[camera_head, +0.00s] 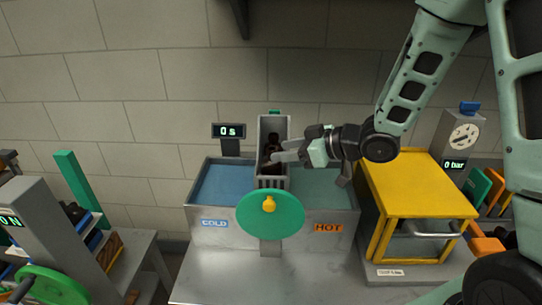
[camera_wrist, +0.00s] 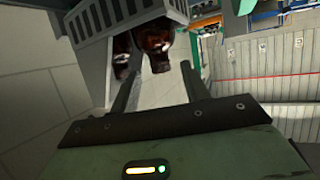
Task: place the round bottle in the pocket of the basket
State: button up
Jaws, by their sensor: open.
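The basket (camera_head: 274,126) is a narrow grey holder with a slotted front, standing upright between two water baths. Dark amber glass (camera_head: 271,146) shows inside it, partly hidden by my gripper (camera_head: 276,157). In the wrist view the basket's slotted wall (camera_wrist: 92,24) is at the top left. Two amber bottle shapes show beside it, a wider rounded one (camera_wrist: 155,38) and a narrower one (camera_wrist: 122,57). I cannot tell for sure which is the round bottle. My gripper (camera_wrist: 160,70) is open, its fingers pointing toward the bottles with nothing clearly held between them. The pocket's inside is hidden.
The cold bath (camera_head: 222,185) is left of the basket and the hot bath (camera_head: 325,188) is right. A green disc with a yellow knob (camera_head: 269,205) stands in front. A yellow cabinet (camera_head: 422,190) is at right. The steel table front (camera_head: 240,285) is clear.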

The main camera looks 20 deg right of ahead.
jog(key=v, duration=0.6)
jog(key=s+a+f+m+g+h, duration=0.1)
jog(key=s+a+f+g+h, duration=0.15)
jog(key=s+a+h, duration=0.45)
jog(key=s+a+g+h, duration=0.1)
jog(key=s+a+g, duration=0.2)
jog(key=s, duration=0.6)
jog(key=s+a+g+h, duration=0.1)
jog(key=s+a+g, duration=0.2)
jog(key=s, duration=0.6)
jog(key=shift+g, duration=0.55)
jog(key=shift+w, duration=0.1)
notch_tip(320, 180, down, 7)
jog(key=b, duration=0.7)
jog(key=shift+d+r, duration=0.1)
